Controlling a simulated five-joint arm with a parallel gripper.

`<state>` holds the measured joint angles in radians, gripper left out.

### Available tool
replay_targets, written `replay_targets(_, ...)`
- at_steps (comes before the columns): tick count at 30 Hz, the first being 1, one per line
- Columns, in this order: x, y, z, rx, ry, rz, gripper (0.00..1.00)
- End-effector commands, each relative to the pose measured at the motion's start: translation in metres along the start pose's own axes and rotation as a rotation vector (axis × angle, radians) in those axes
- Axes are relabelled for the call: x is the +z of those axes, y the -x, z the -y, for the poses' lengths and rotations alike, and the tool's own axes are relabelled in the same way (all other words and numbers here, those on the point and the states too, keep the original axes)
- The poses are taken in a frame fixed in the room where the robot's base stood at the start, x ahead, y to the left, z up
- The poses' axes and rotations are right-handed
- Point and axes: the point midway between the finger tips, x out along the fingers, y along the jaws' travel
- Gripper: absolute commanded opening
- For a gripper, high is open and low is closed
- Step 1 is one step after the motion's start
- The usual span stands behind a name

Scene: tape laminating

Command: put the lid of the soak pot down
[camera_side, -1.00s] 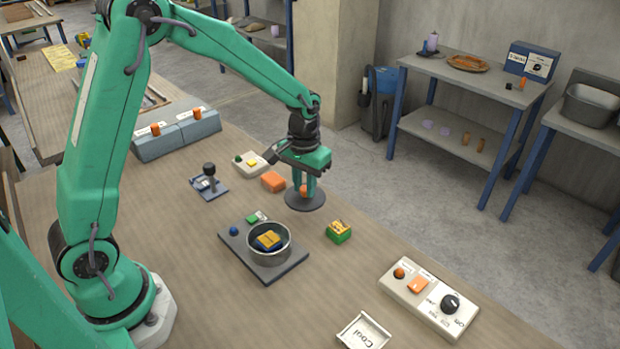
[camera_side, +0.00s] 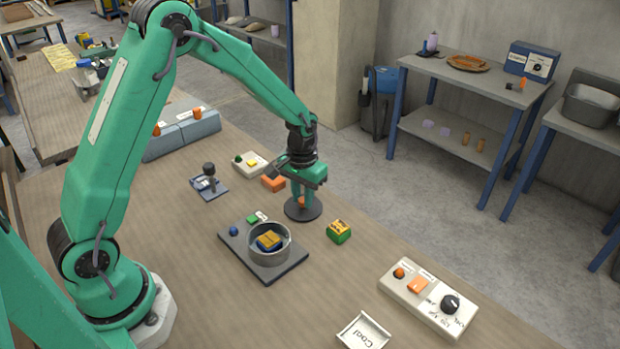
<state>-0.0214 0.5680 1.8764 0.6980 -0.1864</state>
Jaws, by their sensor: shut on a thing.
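My gripper (camera_side: 302,198) points down and is shut on the orange knob of the dark round lid (camera_side: 304,213). The lid is level, at or just above the wooden table, behind and to the right of the pot; I cannot tell whether it touches the table. The soak pot (camera_side: 284,252) is a grey round pot standing uncovered on a dark base plate (camera_side: 283,274). A yellow and blue block (camera_side: 269,240) lies inside the pot.
A yellow and green block (camera_side: 339,231) sits right of the lid. An orange block (camera_side: 273,183) and a small pale box (camera_side: 250,164) lie behind it. A control panel (camera_side: 428,299) with a dial and a "Coat" tray (camera_side: 364,332) are at front right. The table between is clear.

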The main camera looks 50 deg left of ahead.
Motion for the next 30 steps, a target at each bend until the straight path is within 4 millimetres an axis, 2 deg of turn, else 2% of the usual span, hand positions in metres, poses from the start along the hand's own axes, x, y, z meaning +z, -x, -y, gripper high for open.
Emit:
replay_targets(10,0.0,-0.003,0.0,0.0,0.0,-0.001,0.0)
replay_targets(11,0.0,-0.003,0.0,0.0,0.0,-0.001,0.24)
replay_targets(14,0.0,-0.003,0.0,0.0,0.0,-0.001,0.44)
replay_targets(25,0.0,-0.001,0.0,0.0,0.0,-0.001,0.44)
replay_targets(30,-0.001,0.008,0.0,0.001,0.0,-0.003,0.44)
